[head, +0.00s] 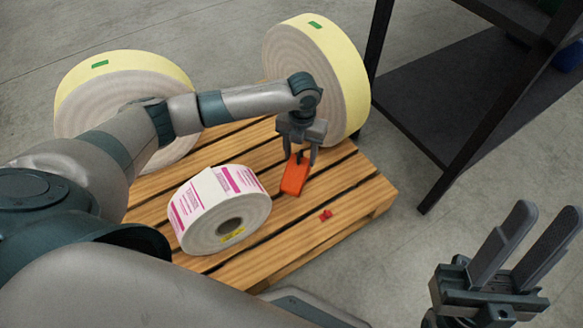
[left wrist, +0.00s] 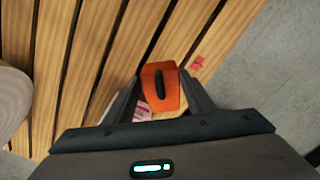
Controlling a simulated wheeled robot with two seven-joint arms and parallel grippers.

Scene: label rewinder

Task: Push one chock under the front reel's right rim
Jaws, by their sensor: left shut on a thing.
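The front reel (head: 220,208), white with pink printed labels, lies on its rim on the wooden pallet (head: 345,195), its dark core hole facing me. An orange chock (head: 295,178) is just to the right of the reel, with a visible gap between them. My left gripper (head: 298,158) is over the chock from above and shut on its upper end. In the left wrist view the chock (left wrist: 160,88) sits between the two fingers, a dark slot in its top. I cannot tell whether the chock touches the pallet. My right gripper (head: 545,222) is open and empty, off the pallet.
Two large cream reels with yellow rims stand behind, one at left (head: 120,75) and one at right (head: 320,55). A small red piece (head: 326,215) lies on the pallet right of the front reel. A dark-legged table (head: 465,130) stands right of the pallet.

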